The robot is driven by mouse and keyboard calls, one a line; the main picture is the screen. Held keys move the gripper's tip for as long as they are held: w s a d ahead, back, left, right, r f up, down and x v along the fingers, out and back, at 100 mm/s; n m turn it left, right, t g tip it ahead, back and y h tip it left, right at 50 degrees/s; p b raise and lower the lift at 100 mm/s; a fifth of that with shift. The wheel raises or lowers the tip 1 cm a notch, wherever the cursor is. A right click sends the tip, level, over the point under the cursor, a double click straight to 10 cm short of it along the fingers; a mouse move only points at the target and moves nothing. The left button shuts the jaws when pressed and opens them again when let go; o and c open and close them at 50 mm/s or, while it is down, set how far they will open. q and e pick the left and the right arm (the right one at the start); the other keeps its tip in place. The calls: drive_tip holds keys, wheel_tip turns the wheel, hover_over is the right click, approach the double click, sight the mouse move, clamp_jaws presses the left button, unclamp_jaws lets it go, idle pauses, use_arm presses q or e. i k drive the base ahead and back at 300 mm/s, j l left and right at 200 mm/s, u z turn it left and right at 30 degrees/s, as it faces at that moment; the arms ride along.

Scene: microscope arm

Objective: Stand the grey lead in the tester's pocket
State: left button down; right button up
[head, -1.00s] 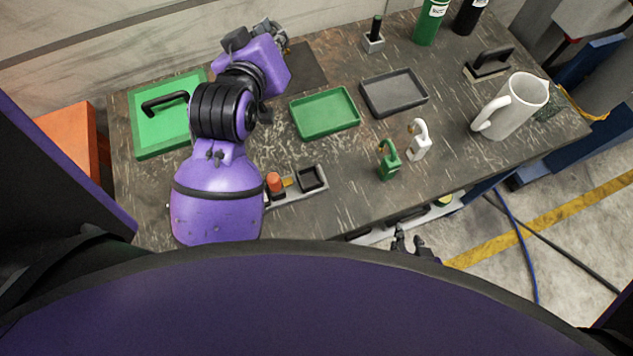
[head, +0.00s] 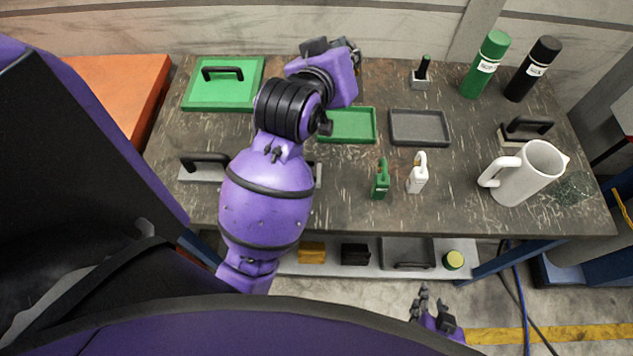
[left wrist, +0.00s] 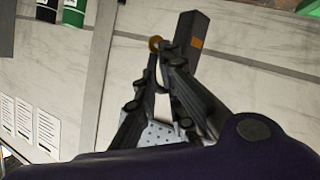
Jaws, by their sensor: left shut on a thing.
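My left gripper (left wrist: 172,62) is shut on a dark grey bar (left wrist: 198,24) with an orange patch, which appears to be the grey lead. A small brass round part shows beside the fingertips. In the head view, the left gripper (head: 345,48) is above the back of the table, and the lead cannot be made out there. The tester is mostly hidden behind my left arm; only a narrow grey edge (head: 318,175) shows at the arm's right side. Its pocket is hidden. My right gripper (head: 432,306) is open and empty, in front of the table and low.
A green tray (head: 350,139) and grey tray (head: 420,141) lie mid-table. A white jug (head: 528,175) is right. A black handle (head: 205,160) on a grey plate is left. Bottles (head: 485,66) stand behind.

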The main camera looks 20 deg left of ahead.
sight(315, 172)
drive_tip(key=l+u, duration=0.15)
drive_tip(key=l, duration=0.3)
drive_tip(key=l+u, duration=0.15)
drive_tip(key=l, duration=0.3)
drive_tip(key=k+l+u, duration=0.2)
drive_tip(key=l, duration=0.25)
drive_tip(key=l+u, duration=0.15)
drive_tip(key=l, duration=0.3)
drive_tip(key=k+l+u, duration=0.15)
drive_tip(key=l, duration=0.25)
drive_tip(key=k+l+u, duration=0.15)
drive_tip(key=l, duration=0.3)
drive_tip(key=l+u, duration=0.3)
drive_tip(key=l, duration=0.6)
drive_tip(key=l+u, duration=0.4)
drive_tip(key=l, duration=0.7)
drive_tip(key=i, duration=0.5)
